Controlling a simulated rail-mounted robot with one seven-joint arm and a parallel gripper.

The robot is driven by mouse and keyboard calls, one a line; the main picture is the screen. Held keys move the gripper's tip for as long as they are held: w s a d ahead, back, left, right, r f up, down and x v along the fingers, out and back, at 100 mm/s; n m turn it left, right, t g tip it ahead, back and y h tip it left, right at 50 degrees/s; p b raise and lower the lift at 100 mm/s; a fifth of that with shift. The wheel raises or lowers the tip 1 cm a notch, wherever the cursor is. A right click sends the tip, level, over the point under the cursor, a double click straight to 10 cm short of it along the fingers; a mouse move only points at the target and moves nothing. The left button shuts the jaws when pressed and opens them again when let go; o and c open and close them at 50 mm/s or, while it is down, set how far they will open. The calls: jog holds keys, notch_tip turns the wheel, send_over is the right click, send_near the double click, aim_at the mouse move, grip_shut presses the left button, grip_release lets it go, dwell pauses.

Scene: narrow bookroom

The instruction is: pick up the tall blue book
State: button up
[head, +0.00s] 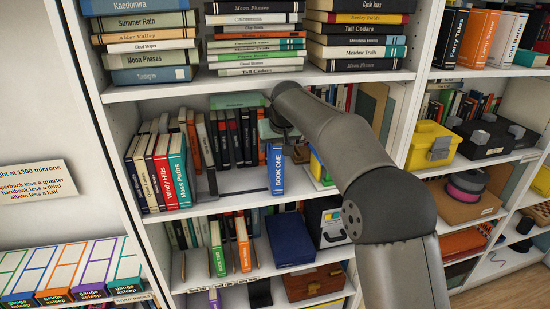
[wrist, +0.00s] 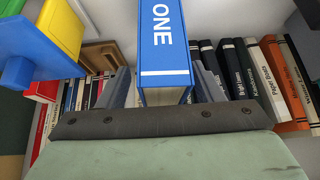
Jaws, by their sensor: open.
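The tall blue book (head: 277,172) stands upright on the middle shelf, its spine lettered "BOOK ONE" in white. In the wrist view the blue book (wrist: 165,40) fills the top middle, with "ONE" and a white band on its spine. My gripper (wrist: 163,84) is open, with one grey finger on each side of the book. The book's near end lies between the fingers; I cannot tell whether either finger touches it.
Several dark books (head: 230,138) stand left of the blue book, with a red book and a teal book (head: 178,172) farther left. A yellow and blue object (head: 320,168) sits close on the right. The shelf board above (head: 240,82) holds stacked books.

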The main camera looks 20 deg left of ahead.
jog(key=shift+w+a+f, duration=0.15)
jog(key=shift+f, duration=0.1)
grip_shut()
jog(key=shift+r, duration=0.1)
